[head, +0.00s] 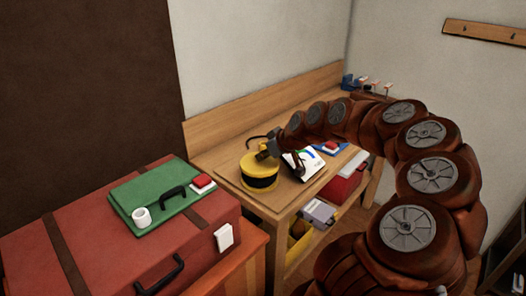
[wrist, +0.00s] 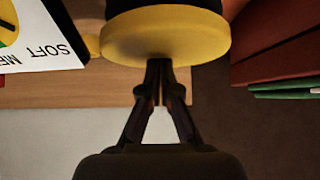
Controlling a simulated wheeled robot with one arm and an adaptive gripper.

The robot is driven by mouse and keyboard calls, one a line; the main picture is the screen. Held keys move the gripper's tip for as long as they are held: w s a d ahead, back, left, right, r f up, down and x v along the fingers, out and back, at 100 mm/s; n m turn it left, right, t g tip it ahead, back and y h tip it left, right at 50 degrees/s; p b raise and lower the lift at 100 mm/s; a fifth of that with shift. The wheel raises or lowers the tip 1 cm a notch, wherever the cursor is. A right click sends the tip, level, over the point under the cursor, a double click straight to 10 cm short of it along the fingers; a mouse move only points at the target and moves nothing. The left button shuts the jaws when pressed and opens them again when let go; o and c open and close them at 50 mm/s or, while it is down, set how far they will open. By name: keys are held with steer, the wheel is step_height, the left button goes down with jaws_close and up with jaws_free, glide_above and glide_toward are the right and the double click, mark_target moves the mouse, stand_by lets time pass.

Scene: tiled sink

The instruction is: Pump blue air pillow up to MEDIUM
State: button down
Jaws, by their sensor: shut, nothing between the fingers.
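A yellow foot-style pump (head: 260,168) with a black bellows band stands on the wooden bench. My gripper (head: 266,154) is shut and empty, its fingertips at the pump's yellow top plate. In the wrist view the shut fingers (wrist: 160,68) meet the edge of the yellow plate (wrist: 165,42); I cannot tell whether they press on it. A white gauge panel (head: 306,166) with coloured arcs stands right of the pump, partly behind my arm. In the wrist view the panel (wrist: 45,40) shows "SOFT" and the start of another word, with part of a dial. I cannot make out the blue air pillow for certain.
Boxes fill the shelf below the bench (head: 225,160). A wall lies behind.

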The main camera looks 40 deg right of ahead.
mark_target(264, 163)
steer(key=shift+s+a+f+b, duration=0.1)
steer(key=shift+f+b, duration=1.8)
steer(key=shift+f, duration=0.15)
steer(key=shift+r, duration=0.45)
steer(key=r, duration=0.4)
steer(key=shift+s+d+r, duration=0.1)
steer(key=shift+s+d, duration=0.05)
steer(key=shift+d, duration=0.05)
steer(key=b+v, duration=0.1)
steer(key=v, duration=0.8)
steer(key=shift+s, duration=0.1)
